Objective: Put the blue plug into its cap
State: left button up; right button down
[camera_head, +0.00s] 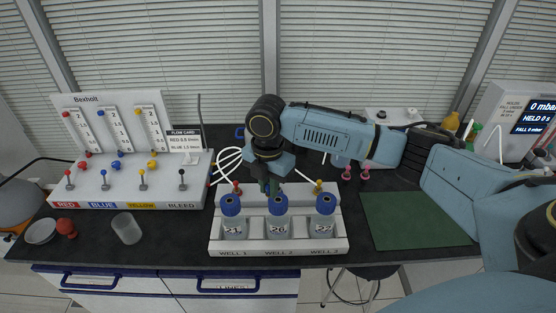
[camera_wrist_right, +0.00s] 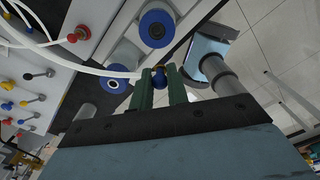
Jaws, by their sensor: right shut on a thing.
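My right gripper (camera_head: 271,186) points down over the middle of the bottle rack and is shut on the blue plug. The blue plug (camera_wrist_right: 158,79) shows between the green fingers in the wrist view; in the head view the fingers hide it. The middle bottle's blue cap (camera_head: 277,204) is just below and slightly right of the fingertips. The left bottle's blue cap (camera_head: 230,204) and the right bottle's blue cap (camera_head: 325,203) flank it. Two blue caps with dark centre holes show in the wrist view, one at the top (camera_wrist_right: 157,29), one at left (camera_wrist_right: 112,84). I cannot tell whether the plug touches a cap. My left gripper is not in view.
The white well rack (camera_head: 279,246) stands at the bench front. A valve panel (camera_head: 122,183) is at left, with a clear beaker (camera_head: 127,228) before it. White tubing (camera_head: 228,160) loops behind the rack. A red plug (camera_head: 237,187) and a yellow plug (camera_head: 318,187) stand behind the bottles. A green mat (camera_head: 415,220) is clear at right.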

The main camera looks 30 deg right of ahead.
jog(key=n+p, duration=0.1)
jog(key=n, duration=0.1)
jog(key=d+r+n+p, duration=0.1)
jog(key=n, duration=0.1)
jog(key=d+n, duration=0.1)
jog(key=shift+w+r+n+p, duration=0.3)
jog(key=shift+r+n+p, duration=0.05)
jog(key=shift+n+p, duration=0.05)
jog(key=shift+w+d+f+n+p, duration=0.1)
jog(key=shift+d+f+n+p, duration=0.3)
jog(key=shift+n, duration=0.5)
jog(key=shift+w+d+f+n+p, duration=0.1)
jog(key=shift+d+f+n+p, duration=0.25)
jog(key=shift+n, duration=0.55)
notch_tip(320, 180, down, 2)
jog(key=shift+a+b, duration=0.1)
jog(key=shift+b, duration=0.4)
jog(key=shift+f+b, duration=0.55)
jog(key=shift+f, duration=0.15)
pick_arm(q)
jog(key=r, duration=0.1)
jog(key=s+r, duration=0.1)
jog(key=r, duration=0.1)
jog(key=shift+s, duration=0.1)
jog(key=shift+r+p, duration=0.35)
jog(key=shift+p, duration=0.05)
pick_arm(e)
jog(key=shift+r, duration=0.1)
